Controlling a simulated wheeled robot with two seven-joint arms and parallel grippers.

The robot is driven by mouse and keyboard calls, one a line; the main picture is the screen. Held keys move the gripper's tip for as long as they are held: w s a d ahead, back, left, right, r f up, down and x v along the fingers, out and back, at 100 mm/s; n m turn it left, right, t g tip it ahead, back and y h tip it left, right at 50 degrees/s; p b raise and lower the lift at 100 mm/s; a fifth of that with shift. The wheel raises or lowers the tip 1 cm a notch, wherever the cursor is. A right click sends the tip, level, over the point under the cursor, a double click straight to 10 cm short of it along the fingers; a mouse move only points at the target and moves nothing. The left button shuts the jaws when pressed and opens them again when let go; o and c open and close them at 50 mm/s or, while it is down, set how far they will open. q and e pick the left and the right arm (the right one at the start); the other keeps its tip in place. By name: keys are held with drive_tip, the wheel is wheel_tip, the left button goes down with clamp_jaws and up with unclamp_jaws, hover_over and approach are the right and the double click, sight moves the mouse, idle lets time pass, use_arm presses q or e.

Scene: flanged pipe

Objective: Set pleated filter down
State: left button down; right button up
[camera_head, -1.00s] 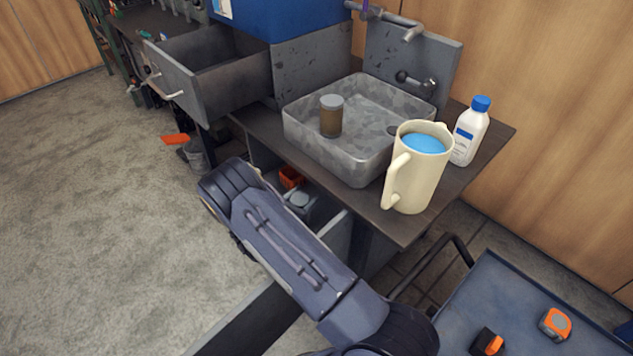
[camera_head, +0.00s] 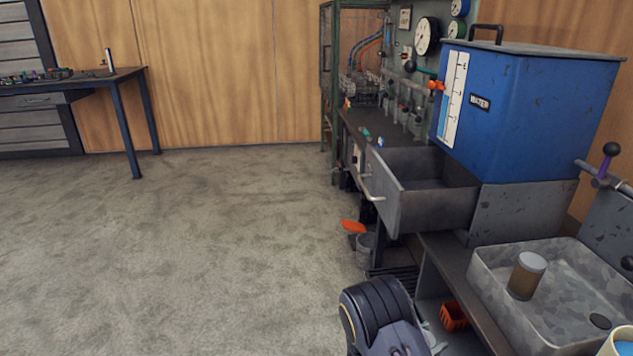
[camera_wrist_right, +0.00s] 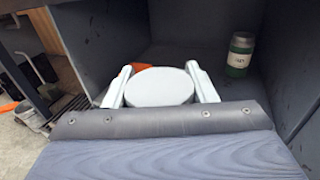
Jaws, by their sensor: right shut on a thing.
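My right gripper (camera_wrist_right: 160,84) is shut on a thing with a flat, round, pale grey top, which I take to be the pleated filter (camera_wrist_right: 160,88). A finger lies on each side of it. Its sides are hidden, so I cannot see pleats or whether it touches the shelf. In the head view the right gripper (camera_head: 430,337) shows only in small part, at the open cabinet under the counter. A similar brown cylinder with a grey cap (camera_head: 527,275) stands in the metal sink (camera_head: 490,290). My left gripper is not in view.
An orange basket (camera_head: 454,316) is in the cabinet, close to the gripper. A green labelled jar (camera_wrist_right: 240,53) stands further back. Cabinet walls flank the gripper. An open drawer (camera_head: 400,205) juts out beside a blue water tank (camera_head: 530,110). The floor at left is clear.

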drive_tip(key=s+a+r+n+t+y, duration=0.1)
drive_tip(key=a+r+n+t+y, duration=0.4)
drive_tip(key=r, duration=0.3)
drive_tip(key=s+a+r+n+t+y, duration=0.1)
drive_tip(key=a+r+n+t+y, duration=0.3)
drive_tip(key=r+y, duration=0.3)
wheel_tip(320, 180, up, 30)
drive_tip(key=h+p, duration=0.1)
drive_tip(key=p, duration=2.9)
drive_tip(key=shift+w+d+r, duration=0.15)
drive_tip(key=shift+w, duration=0.25)
drive_tip(key=shift+s+f, duration=0.1)
drive_tip(key=shift+f, duration=0.3)
